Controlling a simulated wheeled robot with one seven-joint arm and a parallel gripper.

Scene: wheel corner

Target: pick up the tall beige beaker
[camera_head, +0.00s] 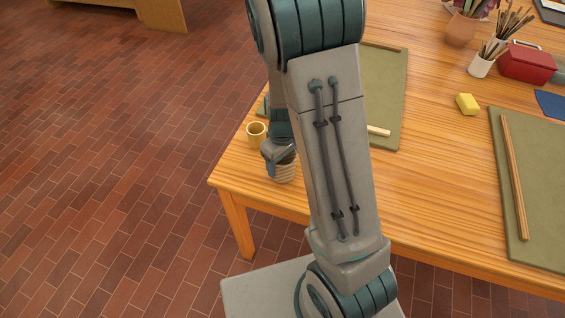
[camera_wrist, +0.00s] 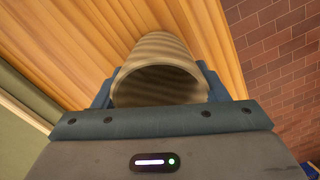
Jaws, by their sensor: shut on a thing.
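The tall beige beaker (camera_head: 285,172) is near the left corner of the wooden table in the head view, partly hidden behind my gripper and arm. In the wrist view the ribbed beaker (camera_wrist: 160,62) sits between my two fingers, its dark open mouth turned toward the camera. My gripper (camera_wrist: 160,90) is shut on it, with a blue-grey finger on each side. My gripper also shows in the head view (camera_head: 280,160). Whether the beaker touches the table or is slightly above it, I cannot tell.
The table's left edge is close.

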